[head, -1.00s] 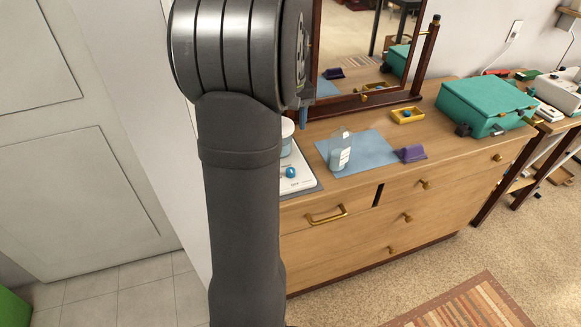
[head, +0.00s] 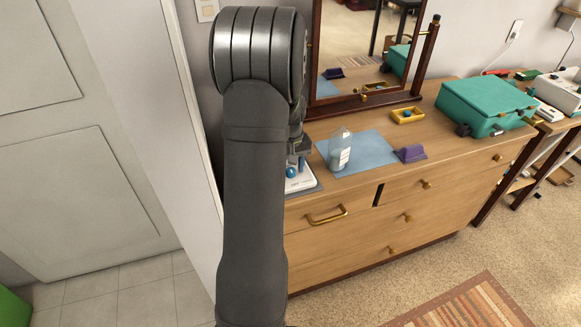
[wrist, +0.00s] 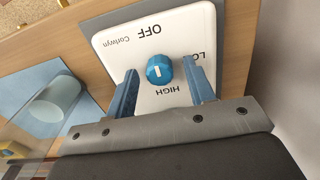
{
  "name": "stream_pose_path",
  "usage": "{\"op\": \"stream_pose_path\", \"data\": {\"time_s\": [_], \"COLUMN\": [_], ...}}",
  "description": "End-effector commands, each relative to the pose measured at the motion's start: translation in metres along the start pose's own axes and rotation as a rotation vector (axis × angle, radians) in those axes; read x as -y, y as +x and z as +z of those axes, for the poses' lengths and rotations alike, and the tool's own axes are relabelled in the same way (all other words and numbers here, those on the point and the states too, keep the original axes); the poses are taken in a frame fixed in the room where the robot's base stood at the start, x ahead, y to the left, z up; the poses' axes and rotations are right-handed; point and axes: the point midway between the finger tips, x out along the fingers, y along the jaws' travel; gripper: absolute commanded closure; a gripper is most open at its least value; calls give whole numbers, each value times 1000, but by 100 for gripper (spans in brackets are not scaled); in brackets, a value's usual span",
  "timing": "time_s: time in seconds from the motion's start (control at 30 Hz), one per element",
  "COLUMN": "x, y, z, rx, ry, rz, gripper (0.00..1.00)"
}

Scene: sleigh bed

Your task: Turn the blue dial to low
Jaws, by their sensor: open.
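The blue dial (wrist: 160,69) sits on a white panel (wrist: 115,65) marked OFF, HIGH and, partly covered, LOW. In the wrist view OFF is above the dial, HIGH below it and LOW to its right. A short white mark shows on the dial; which label it points to is hard to tell. My gripper (wrist: 160,64) is open, one finger on each side of the dial, with gaps between. In the head view the dial (head: 292,172) shows just below my gripper (head: 301,148), and my arm hides much of the panel.
A clear bottle (head: 340,150) stands on a blue mat (head: 372,152) right of the panel, with a purple object (head: 410,153) at its edge. A mirror (head: 350,50) stands behind.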

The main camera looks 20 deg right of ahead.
Motion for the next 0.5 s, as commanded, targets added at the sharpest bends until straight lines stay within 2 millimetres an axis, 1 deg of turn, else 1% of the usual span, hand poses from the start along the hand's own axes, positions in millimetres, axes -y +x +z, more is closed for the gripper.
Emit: {"op": "stream_pose_path", "data": {"time_s": [0.23,0.43,0.47,0.5], "x": [0,0,0,0], "y": [1,1,1,1], "z": [0,0,0,0], "rx": [0,0,0,0], "ry": [0,0,0,0], "rz": [0,0,0,0], "gripper": [51,90,96,96]}}
